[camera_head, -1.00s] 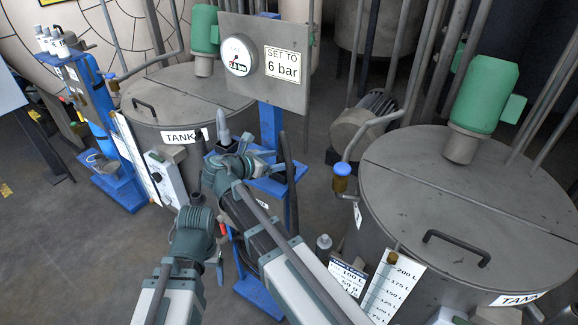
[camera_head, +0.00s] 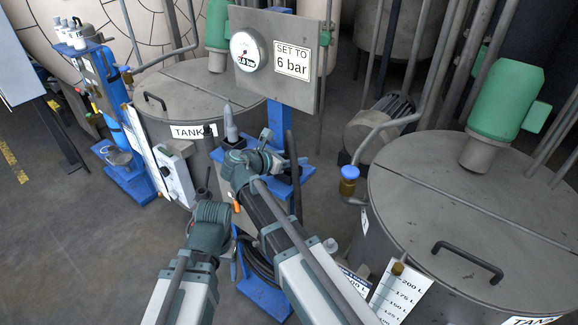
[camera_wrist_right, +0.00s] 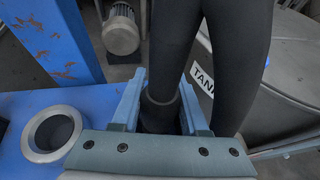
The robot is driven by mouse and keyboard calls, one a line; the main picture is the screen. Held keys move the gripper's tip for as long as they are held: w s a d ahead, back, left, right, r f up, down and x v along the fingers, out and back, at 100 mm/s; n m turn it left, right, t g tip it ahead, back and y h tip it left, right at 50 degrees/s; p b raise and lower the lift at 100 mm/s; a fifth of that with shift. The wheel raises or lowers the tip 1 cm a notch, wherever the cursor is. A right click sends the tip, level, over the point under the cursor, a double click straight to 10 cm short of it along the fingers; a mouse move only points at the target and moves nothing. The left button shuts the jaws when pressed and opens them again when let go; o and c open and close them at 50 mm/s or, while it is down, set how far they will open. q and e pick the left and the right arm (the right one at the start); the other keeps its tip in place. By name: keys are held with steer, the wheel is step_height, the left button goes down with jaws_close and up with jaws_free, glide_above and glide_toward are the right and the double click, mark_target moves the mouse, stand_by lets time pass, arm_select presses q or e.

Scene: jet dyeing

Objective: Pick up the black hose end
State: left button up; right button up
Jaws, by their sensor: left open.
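A black hose shows large in the right wrist view (camera_wrist_right: 175,40), with two dark lengths running up. Its collared end (camera_wrist_right: 160,112) lies between the two fingers of my right gripper (camera_wrist_right: 161,88); I cannot tell whether they press on it. In the head view my right gripper (camera_head: 268,150) is at the blue stand below the gauge panel, and the black hose (camera_head: 294,165) stands just right of it. My left gripper (camera_head: 204,190) is lower and to the left, open, in front of the stand and away from the hose.
A grey gauge panel (camera_head: 290,85) reading "SET TO 6 bar" rises behind my right gripper. Grey tanks stand at the left back (camera_head: 185,95) and right (camera_head: 470,225). An empty metal ring (camera_wrist_right: 52,133) sits on the blue shelf (camera_wrist_right: 15,115). Open floor lies at the left.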

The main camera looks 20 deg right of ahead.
jaws_close()
arm_select(q)
steer(key=shift+r, duration=0.15)
arm_select(e)
steer(key=shift+r, duration=0.2)
